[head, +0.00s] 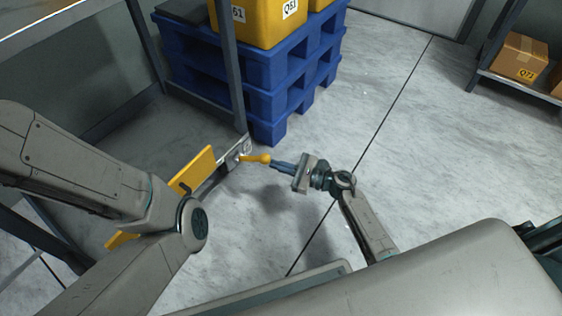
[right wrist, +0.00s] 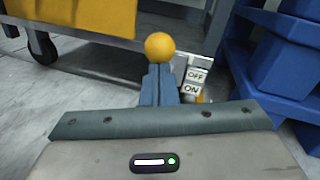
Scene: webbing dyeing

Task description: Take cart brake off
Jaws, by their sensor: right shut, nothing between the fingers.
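The cart (head: 230,80) is a grey metal frame at the left of the head view. A yellow brake lever with a ball knob (head: 264,158) sticks out from a plate (head: 238,152) at its lower corner. The ball (right wrist: 159,46) also shows in the right wrist view, left of the OFF label (right wrist: 196,75) and ON label (right wrist: 192,89). My right gripper (head: 274,163) is shut and empty, its tips at the ball; I cannot tell if they touch. The lever's shaft is mostly hidden behind the fingers (right wrist: 159,80). My left gripper is out of view.
Blue pallets (head: 270,95) carrying yellow bins (head: 265,20) stand just behind the lever. A yellow panel (head: 194,170) is low on the cart, close to my left arm. A shelf with a cardboard box (head: 519,57) is at far right. The floor (head: 430,130) between is clear.

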